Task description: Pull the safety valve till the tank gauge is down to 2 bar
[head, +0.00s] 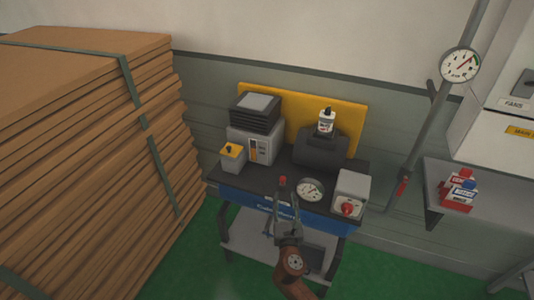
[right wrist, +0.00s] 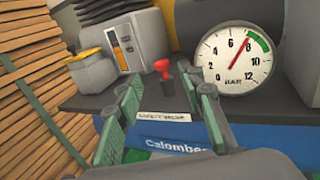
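The safety valve (right wrist: 162,70) has a small red knob and stands at the front of the dark bench top, above a white label that appears to read "safety valve". It also shows in the head view (head: 283,181). The tank gauge (right wrist: 237,62) is a round white dial marked 0 to 12 bar, with its needle near 8; it sits right of the valve, also in the head view (head: 311,190). My right gripper (right wrist: 160,88) is open, its fingers on either side of the knob in the picture, seemingly short of it and empty. My left gripper is not in view.
A grey box with a red knob (head: 351,191) stands right of the gauge, a yellow-topped box (head: 233,156) at left. Stacked cardboard (head: 80,160) fills the left side. Another gauge (head: 459,64) is on a wall pipe.

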